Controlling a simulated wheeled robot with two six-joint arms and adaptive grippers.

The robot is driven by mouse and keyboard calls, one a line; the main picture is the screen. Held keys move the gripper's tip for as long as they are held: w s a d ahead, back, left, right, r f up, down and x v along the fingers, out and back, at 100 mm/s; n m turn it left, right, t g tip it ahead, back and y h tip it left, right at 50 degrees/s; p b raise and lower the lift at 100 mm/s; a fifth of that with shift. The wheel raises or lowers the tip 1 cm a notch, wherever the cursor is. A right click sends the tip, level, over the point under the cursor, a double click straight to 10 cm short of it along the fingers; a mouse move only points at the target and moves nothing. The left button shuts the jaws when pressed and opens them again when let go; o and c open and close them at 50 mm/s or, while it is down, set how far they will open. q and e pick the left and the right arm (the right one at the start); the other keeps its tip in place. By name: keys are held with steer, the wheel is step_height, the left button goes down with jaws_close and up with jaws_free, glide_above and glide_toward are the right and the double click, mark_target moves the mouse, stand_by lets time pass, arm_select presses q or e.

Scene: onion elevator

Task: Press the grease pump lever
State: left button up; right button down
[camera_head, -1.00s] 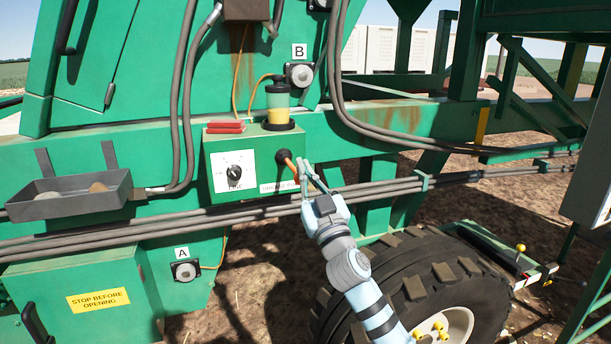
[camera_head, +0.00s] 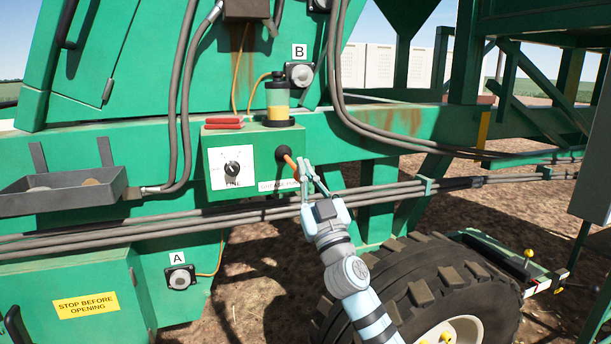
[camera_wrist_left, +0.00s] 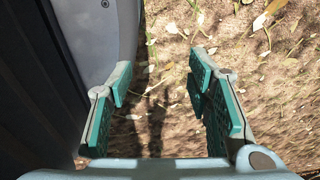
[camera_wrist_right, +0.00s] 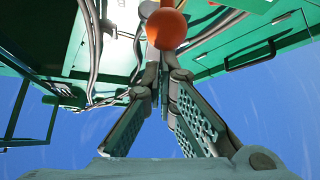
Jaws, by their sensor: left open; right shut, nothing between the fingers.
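The grease pump box (camera_head: 215,190) is green, with a dial (camera_head: 232,168) and a partly hidden label on its front. The lever (camera_head: 290,162) has an orange handle and sticks out from a black pivot at the box's upper right. My right gripper (camera_head: 305,170) is shut and empty, with its fingertips beside the handle. In the right wrist view, the lever's orange round end (camera_wrist_right: 167,28) is just beyond the fingertips of the right gripper (camera_wrist_right: 160,70); I cannot tell whether they touch. My left gripper (camera_wrist_left: 160,75) is open and empty above bare ground, outside the head view.
A grease reservoir (camera_head: 278,103) and red item (camera_head: 224,122) sit on top of the box. Hoses (camera_head: 180,220) run below it. A grey tray (camera_head: 60,198) hangs at left. Ports A (camera_head: 180,279) and B (camera_head: 301,74) are nearby.

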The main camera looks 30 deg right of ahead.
arm_select(q)
steer(key=w+a+f+b, duration=0.2)
steer(key=a+f+b, duration=0.1)
steer(key=f+b, duration=0.3)
steer(key=w+d+f+t+b, duration=0.1)
steer(key=w+d+t+b, duration=0.1)
steer(key=w, duration=0.6)
steer(key=shift+w+d+f+n+b, duration=0.2)
steer(key=shift+w+d+n+b, duration=0.15)
steer(key=shift+d+b, duration=0.6)
arm_select(e)
step_height(320, 180, down, 8)
steer(key=w, duration=0.1)
steer(key=shift+r, duration=0.15)
arm_select(q)
steer(key=shift+a+r, duration=0.15)
arm_select(e)
steer(key=shift+d, duration=0.1)
